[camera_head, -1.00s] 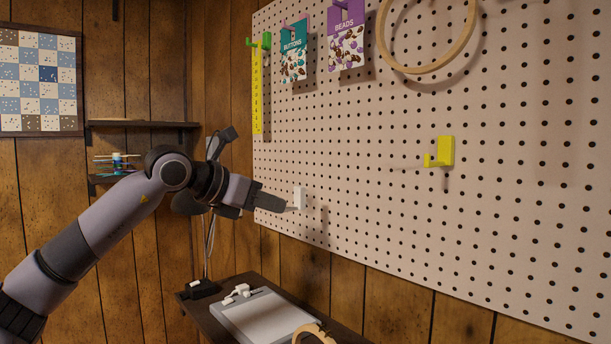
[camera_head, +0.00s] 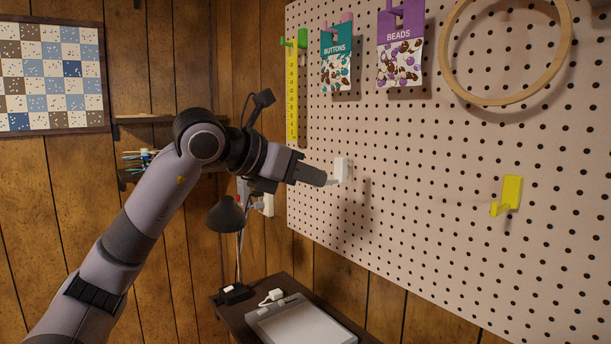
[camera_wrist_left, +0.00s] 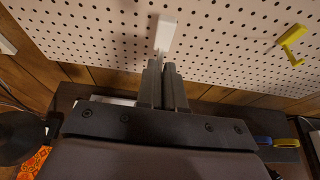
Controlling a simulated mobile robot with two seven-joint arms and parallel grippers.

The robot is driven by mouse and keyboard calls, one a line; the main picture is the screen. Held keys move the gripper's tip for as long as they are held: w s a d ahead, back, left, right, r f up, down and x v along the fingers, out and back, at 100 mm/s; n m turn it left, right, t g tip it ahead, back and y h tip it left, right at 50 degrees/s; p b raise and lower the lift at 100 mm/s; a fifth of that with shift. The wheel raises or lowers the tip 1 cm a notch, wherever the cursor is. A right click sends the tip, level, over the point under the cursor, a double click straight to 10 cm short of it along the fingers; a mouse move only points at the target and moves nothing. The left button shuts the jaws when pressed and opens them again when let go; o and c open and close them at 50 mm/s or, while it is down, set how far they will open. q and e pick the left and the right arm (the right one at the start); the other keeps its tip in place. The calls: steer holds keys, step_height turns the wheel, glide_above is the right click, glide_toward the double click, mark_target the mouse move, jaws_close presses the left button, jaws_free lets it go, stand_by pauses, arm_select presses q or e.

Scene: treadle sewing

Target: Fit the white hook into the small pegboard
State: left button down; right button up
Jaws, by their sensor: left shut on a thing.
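The white hook (camera_head: 341,170) is at the tip of my left gripper (camera_head: 322,180), its flat back plate turned to the pegboard (camera_head: 420,150). The left wrist view also shows the hook (camera_wrist_left: 165,33), with the two fingers (camera_wrist_left: 163,82) close together on its near end. The hook is upright and very near the board, in its lower left part; I cannot tell whether it touches. Any pegs behind the plate are hidden. My right gripper is not in view.
A yellow hook (camera_head: 509,194) is on the board to the right. Above hang a yellow ruler (camera_head: 292,95), a buttons packet (camera_head: 337,60), a beads packet (camera_head: 400,55) and a wooden hoop (camera_head: 507,101). A black lamp (camera_head: 228,214) and a grey tray (camera_head: 300,325) are below.

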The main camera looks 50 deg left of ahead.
mark_target(337, 172)
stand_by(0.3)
arm_select(q)
steer(key=shift+w+d+r+p, duration=0.1)
steer(key=shift+w+r+p, duration=0.1)
steer(key=shift+w+p, duration=1.15)
steer(key=shift+p, duration=0.05)
steer(key=shift+w+d+p, duration=0.1)
steer(key=shift+w+p, duration=0.6)
steer(key=shift+w, duration=0.1)
steer(key=shift+p+x, duration=0.55)
steer(key=shift+x, duration=0.2)
steer(key=shift+w+d+r+p, duration=0.1)
steer(key=shift+w+r+p, duration=0.1)
steer(key=shift+w+p, duration=0.95)
